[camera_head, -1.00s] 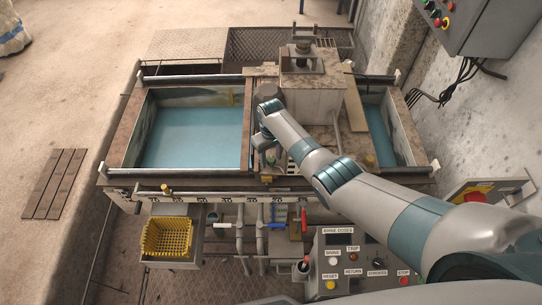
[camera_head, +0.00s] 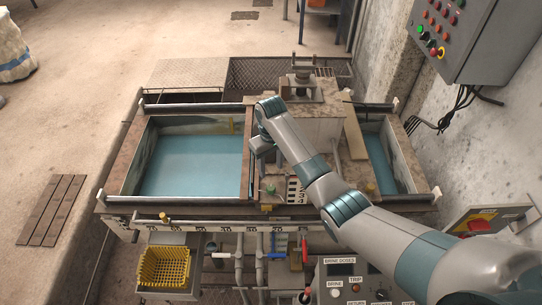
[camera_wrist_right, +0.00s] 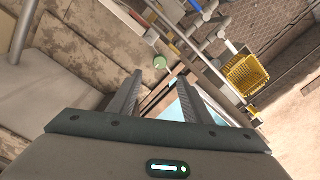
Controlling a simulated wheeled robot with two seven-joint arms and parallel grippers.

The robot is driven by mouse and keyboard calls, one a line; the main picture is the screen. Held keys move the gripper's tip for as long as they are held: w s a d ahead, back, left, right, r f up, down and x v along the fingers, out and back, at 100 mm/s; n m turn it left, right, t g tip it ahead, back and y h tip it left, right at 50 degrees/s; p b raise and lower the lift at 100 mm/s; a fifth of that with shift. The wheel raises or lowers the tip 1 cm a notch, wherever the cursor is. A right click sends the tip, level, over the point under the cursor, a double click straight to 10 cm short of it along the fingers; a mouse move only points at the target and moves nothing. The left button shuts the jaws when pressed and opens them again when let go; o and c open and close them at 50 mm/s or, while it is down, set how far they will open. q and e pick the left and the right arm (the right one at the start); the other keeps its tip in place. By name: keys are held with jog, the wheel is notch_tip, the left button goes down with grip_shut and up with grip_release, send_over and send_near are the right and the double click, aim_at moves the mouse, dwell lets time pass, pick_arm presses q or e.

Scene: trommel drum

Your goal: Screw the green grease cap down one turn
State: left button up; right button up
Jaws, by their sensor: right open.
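The small round green grease cap (camera_head: 270,188) sits on the machine's deck, right of the large blue-floored tank, in the head view. It also shows in the right wrist view (camera_wrist_right: 160,62), beyond my fingertips and roughly between them. My right gripper (camera_head: 261,148) hangs from the bent wrist, behind the cap in the head view and apart from it. In the right wrist view its two fingers (camera_wrist_right: 160,77) are spread with nothing between them. My left gripper is in neither view.
A brown housing (camera_head: 305,115) stands right of my wrist. A striped scale plate (camera_head: 296,190) is close to the cap. Red and blue valve handles, a yellow basket (camera_head: 165,266) and a control panel (camera_head: 352,278) lie along the front. The tank (camera_head: 190,165) is open at left.

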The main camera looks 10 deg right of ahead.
jog(key=shift+r+b, duration=0.45)
jog(key=shift+r, duration=2.35)
jog(key=shift+s+f, duration=0.1)
